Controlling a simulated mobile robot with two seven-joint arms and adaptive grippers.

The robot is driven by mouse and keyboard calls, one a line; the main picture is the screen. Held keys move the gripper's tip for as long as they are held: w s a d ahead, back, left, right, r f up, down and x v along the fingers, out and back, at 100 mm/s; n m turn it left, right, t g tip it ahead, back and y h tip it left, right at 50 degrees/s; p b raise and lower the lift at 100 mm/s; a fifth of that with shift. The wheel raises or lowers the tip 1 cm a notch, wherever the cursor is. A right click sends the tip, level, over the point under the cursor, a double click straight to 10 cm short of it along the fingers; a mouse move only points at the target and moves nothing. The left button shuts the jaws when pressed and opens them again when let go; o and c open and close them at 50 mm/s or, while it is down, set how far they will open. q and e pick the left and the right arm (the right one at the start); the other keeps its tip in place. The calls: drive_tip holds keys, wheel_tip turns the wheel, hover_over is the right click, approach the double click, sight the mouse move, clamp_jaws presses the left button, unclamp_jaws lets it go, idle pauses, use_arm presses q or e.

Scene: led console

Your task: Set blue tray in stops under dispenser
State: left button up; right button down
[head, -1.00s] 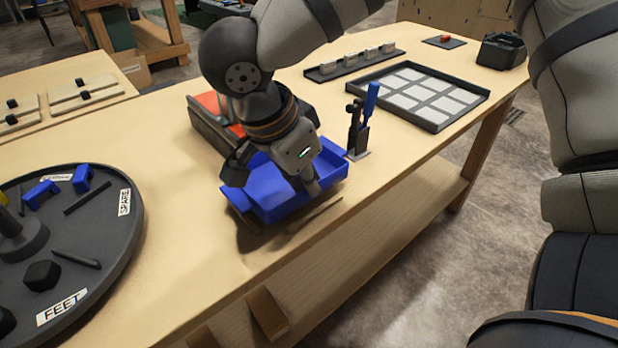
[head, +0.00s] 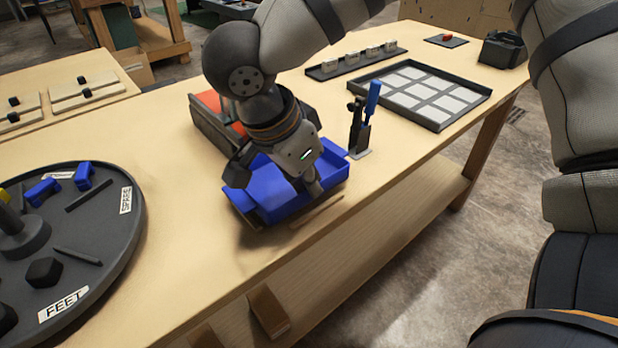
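The blue tray (head: 262,196) is near the front edge of the wooden table, in front of a grey box with a red-orange top (head: 207,117). I cannot tell for sure that this box is the dispenser. My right gripper (head: 278,182) is over the tray, pointing down, with one dark finger at its left side and another at its right part. The wrist hides much of the tray, and whether the fingers grip it is unclear. A thin light strip (head: 317,212) lies in front of the tray; it may be a stop. My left gripper is out of view.
A toggle clamp with a blue handle (head: 363,122) stands right of the tray. Behind it are a dark panel tray with white squares (head: 386,109) and a rack of small blocks (head: 326,76). A dark round turntable (head: 112,251) stands at left. Bare tabletop lies between turntable and tray.

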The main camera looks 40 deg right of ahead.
drive_tip(key=shift+f, duration=0.85)
idle(0.7)
drive_tip(key=c, duration=1.7)
unclamp_jaws()
drive_tip(key=v, duration=1.2)
